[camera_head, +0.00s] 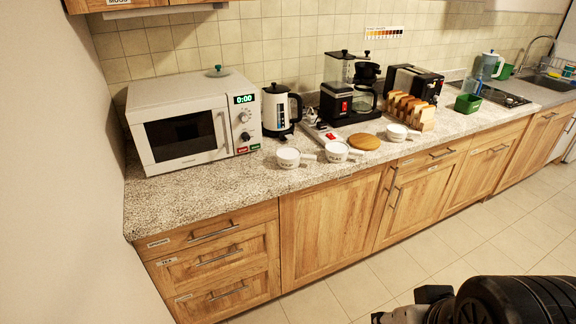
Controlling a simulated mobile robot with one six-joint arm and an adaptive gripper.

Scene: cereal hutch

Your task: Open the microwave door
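The white microwave (180,95) stands at the left end of the counter. Its door (185,137), with a dark window, appears shut flush with the front. A pale vertical strip that looks like the handle (226,131) runs along the door's right side, beside the control panel. The panel has a green display reading 0:00, a dial and red and green buttons. Part of my arm shows at the bottom right, far from the microwave. My gripper's fingers cannot be made out.
A kettle (281,110) stands close to the microwave's right side. White cups (288,158) stand at the counter's front, right of the door. The counter (190,183) before the microwave is bare. A wall (60,150) is at left. The tiled floor (375,280) is clear.

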